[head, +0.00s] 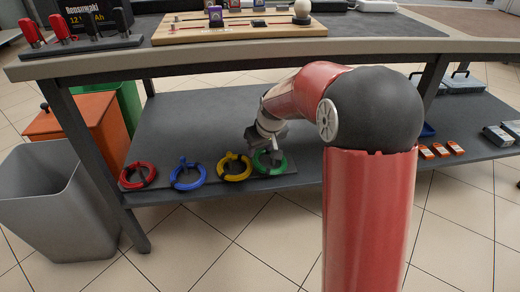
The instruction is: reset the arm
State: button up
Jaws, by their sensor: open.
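My arm is red with a dark joint and reaches from the front over the lower shelf of the workbench. My gripper (266,158) is at the lower shelf, at or just above the green ring (277,168). Its fingers are small and partly hidden against the ring, and I cannot tell whether they touch it. A yellow ring (235,175), a blue ring (188,183) and a red ring (138,184) sit in a row to the left of the green one, on a dark strip along the shelf's front edge.
The bench top (420,47) overhangs the shelf (190,110), with a wooden board (240,28) on it. A grey bin (45,200) and an orange box (85,122) stand left. Small orange boxes (440,151) lie on the shelf at right. The floor in front is clear.

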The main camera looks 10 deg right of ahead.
dwell(0.3)
jog(key=s+d+r+p, duration=0.1)
jog(key=s+r+p, duration=0.3)
jog(key=s+r, duration=0.55)
jog(key=s+d+r+m+p, duration=0.1)
jog(key=s+r+p, duration=0.1)
jog(key=s, duration=0.5)
jog(key=s+d+r+m+h+p, duration=0.1)
jog(key=s+r+p, duration=0.1)
jog(key=s+r, duration=0.3)
jog(key=s+d+r+m+t+p, duration=0.1)
jog(key=s+r, duration=0.3)
jog(key=s, duration=0.6)
jog(key=shift+s+d+m+p, duration=0.2)
jog(key=shift+d+m+p, duration=0.1)
jog(key=shift+p, duration=0.25)
jog(key=shift+r, duration=0.1)
